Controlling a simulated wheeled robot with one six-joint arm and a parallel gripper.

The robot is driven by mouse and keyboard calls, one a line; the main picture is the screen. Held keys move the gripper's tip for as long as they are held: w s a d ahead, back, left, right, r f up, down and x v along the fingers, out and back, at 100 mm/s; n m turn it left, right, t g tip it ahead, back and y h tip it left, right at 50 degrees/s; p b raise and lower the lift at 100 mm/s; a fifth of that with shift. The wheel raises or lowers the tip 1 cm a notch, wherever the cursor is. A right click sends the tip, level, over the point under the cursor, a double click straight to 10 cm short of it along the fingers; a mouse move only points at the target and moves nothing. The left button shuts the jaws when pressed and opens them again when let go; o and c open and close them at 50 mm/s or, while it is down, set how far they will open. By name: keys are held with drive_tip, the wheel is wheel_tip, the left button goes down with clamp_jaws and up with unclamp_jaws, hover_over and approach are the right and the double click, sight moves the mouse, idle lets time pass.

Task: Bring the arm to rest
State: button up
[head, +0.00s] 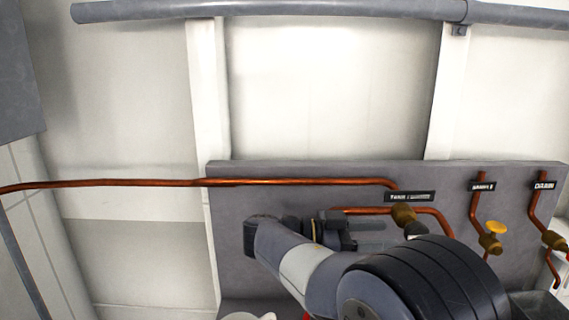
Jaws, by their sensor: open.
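My arm rises from the lower right and bends at a dark joint on the left. My gripper (382,234) points right in front of the grey panel (265,200). Its two grey fingers are apart with nothing visible between them. The fingertips are close to a brass valve (403,214) on a copper pipe, left of and a little below it. I cannot tell whether they touch anything. My own arm hides the panel's lower middle.
A copper pipe (120,183) runs along the wall to the panel. Two more valves, one with a yellow handle (496,228), sit at the right under dark labels. A grey pipe (270,9) crosses the top. A white object (248,316) shows at the bottom edge. The left wall is clear.

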sight(405, 234)
drive_tip(key=shift+d+f+b, duration=0.2)
drive_tip(key=shift+d+b, duration=0.35)
drive_tip(key=shift+b, duration=1.55)
drive_tip(key=d, duration=0.3)
drive_tip(key=d+b, duration=0.1)
drive_tip(key=d, duration=0.1)
drive_tip(key=shift+s+d+r, duration=0.15)
drive_tip(key=shift+s+r, duration=0.1)
drive_tip(key=shift+r, duration=0.2)
